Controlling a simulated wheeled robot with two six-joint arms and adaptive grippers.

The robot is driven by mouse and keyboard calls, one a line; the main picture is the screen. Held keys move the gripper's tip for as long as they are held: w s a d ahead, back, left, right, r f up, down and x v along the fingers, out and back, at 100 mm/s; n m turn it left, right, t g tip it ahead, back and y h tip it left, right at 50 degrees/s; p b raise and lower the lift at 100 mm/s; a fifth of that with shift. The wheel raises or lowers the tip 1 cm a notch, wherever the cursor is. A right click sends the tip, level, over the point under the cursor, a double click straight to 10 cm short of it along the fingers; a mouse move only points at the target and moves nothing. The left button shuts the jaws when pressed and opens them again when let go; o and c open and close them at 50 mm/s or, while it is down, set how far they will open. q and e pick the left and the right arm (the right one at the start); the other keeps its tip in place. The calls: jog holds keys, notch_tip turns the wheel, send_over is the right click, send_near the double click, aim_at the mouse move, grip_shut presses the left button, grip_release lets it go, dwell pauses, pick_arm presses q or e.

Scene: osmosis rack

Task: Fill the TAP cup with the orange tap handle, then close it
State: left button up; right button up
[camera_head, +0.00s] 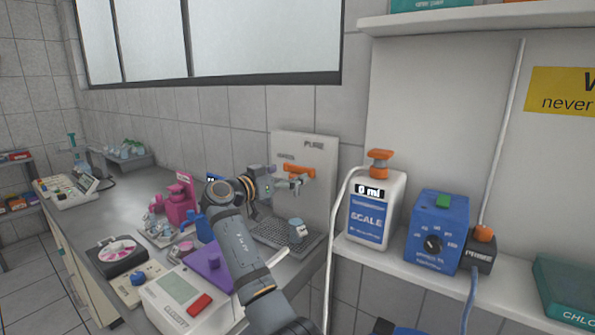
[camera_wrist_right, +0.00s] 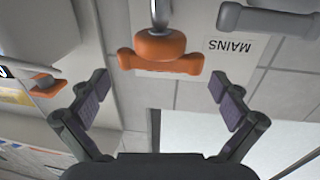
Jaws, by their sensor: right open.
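The orange tap handle (camera_head: 299,171) is on the pale wall panel in the head view. In the right wrist view the orange handle (camera_wrist_right: 160,52) is a crossbar with a round hub, just ahead of and between my fingertips. My left gripper is not in view.
A white SCALE unit (camera_head: 375,215) reading 0 ml, with an orange top, stands right of the panel. A blue box (camera_head: 437,230) with a dial sits beside it on the shelf. Pink (camera_head: 178,203) and purple (camera_head: 208,263) items crowd the bench left of my arm.

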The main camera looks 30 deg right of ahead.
jog(key=v, duration=0.7)
jog(key=shift+a, duration=0.3)
jog(key=shift+r, duration=0.15)
